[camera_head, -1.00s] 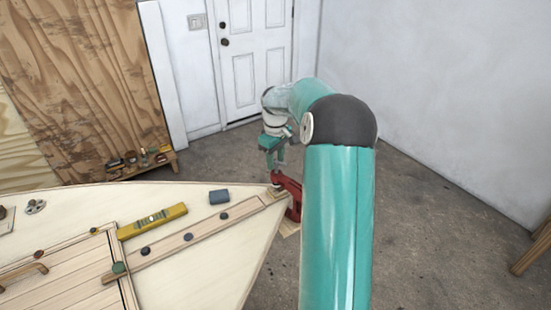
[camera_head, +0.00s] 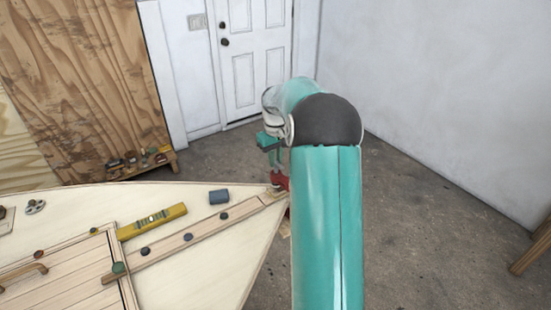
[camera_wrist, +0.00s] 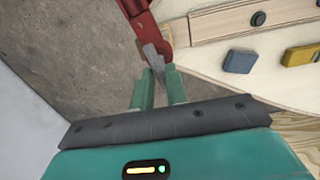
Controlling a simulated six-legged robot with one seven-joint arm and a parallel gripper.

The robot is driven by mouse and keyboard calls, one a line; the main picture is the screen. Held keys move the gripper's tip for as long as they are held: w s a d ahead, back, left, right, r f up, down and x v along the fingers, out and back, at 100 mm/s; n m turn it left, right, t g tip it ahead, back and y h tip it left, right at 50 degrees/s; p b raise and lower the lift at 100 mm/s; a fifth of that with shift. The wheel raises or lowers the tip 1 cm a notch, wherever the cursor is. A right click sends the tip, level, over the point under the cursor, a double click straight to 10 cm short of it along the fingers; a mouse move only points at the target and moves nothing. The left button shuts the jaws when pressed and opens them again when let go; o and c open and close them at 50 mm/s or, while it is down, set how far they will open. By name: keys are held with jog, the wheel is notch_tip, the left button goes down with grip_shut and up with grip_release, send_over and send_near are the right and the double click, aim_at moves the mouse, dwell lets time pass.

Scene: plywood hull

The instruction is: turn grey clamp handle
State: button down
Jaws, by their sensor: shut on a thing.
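The red clamp (camera_head: 280,181) sits on the pointed tip of the plywood hull (camera_head: 200,260), partly hidden by my arm in the head view. In the wrist view the red clamp (camera_wrist: 146,22) reaches down from the top edge. Its grey handle (camera_wrist: 155,62) slants down between the fingertips of my gripper (camera_wrist: 160,80). My gripper is shut on the grey handle. In the head view my gripper (camera_head: 275,160) is just above the clamp, and its fingers are partly hidden by my arm.
A yellow level (camera_head: 152,221) and a blue-grey block (camera_head: 219,196) lie on the hull near the wooden strip. A low shelf with small items (camera_head: 145,163) stands by the plywood wall. Bare floor lies right of the hull.

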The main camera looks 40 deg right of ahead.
jog(key=c, duration=1.3)
grip_release()
jog(key=shift+c, duration=0.2)
notch_tip(320, 180, up, 14)
